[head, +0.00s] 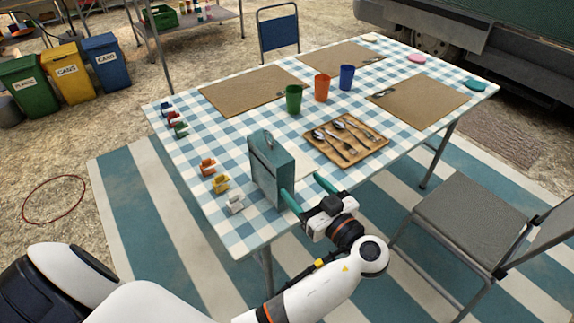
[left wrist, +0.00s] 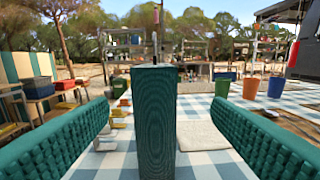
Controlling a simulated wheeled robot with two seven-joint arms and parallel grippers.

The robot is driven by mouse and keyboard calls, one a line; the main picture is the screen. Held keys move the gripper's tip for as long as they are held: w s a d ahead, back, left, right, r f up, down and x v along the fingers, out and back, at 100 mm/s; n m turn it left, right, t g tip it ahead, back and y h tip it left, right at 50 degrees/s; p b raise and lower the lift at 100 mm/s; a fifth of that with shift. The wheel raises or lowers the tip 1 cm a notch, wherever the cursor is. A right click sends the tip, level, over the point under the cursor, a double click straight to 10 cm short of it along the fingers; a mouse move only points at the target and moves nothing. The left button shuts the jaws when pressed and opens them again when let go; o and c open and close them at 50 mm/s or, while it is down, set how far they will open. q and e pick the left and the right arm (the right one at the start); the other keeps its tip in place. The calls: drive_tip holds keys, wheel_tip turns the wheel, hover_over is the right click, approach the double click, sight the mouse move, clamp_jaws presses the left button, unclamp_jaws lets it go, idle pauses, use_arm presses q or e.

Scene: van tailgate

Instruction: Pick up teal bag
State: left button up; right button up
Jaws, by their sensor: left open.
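The teal bag (head: 271,172) stands upright, tall and box-like, near the front edge of the checked tablecloth. My left gripper (head: 306,191) is open at its right, low, with its teal fingers pointing at the bag. In the left wrist view the bag (left wrist: 153,120) stands centred in the gap between the two fingers (left wrist: 160,108), with space on both sides. I cannot tell whether the fingertips reach alongside it. My right gripper is not in view.
On the table (head: 226,236), several small coloured clips (head: 221,184) lie left of the bag. A cutlery tray (head: 346,141) lies behind it at right, with green (head: 294,99), orange (head: 322,88) and blue (head: 347,77) cups beyond. A grey chair (head: 470,220) stands at right.

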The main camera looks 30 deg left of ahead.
sight(288, 171)
use_arm(q)
drive_tip(key=x, duration=0.2)
drive_tip(key=p+x, duration=0.1)
drive_tip(key=r+x, duration=0.1)
drive_tip(key=x, duration=0.1)
drive_tip(key=shift+s+a+p, duration=0.2)
drive_tip(key=shift+a+p, duration=0.15)
drive_tip(key=shift+a, duration=0.15)
drive_tip(key=shift+w+a, duration=0.15)
drive_tip(key=shift+a, duration=0.05)
drive_tip(key=shift+w+a, duration=0.15)
drive_tip(key=shift+a, duration=0.15)
drive_tip(key=p+x, duration=0.1)
drive_tip(key=x, duration=0.2)
drive_tip(key=shift+w+a+r+p, duration=0.1)
drive_tip(key=shift+a+r+p, duration=0.1)
drive_tip(key=shift+a+p, duration=0.15)
drive_tip(key=shift+w+a+f, duration=0.1)
drive_tip(key=shift+a, duration=0.15)
drive_tip(key=c, duration=1.5)
clamp_jaws()
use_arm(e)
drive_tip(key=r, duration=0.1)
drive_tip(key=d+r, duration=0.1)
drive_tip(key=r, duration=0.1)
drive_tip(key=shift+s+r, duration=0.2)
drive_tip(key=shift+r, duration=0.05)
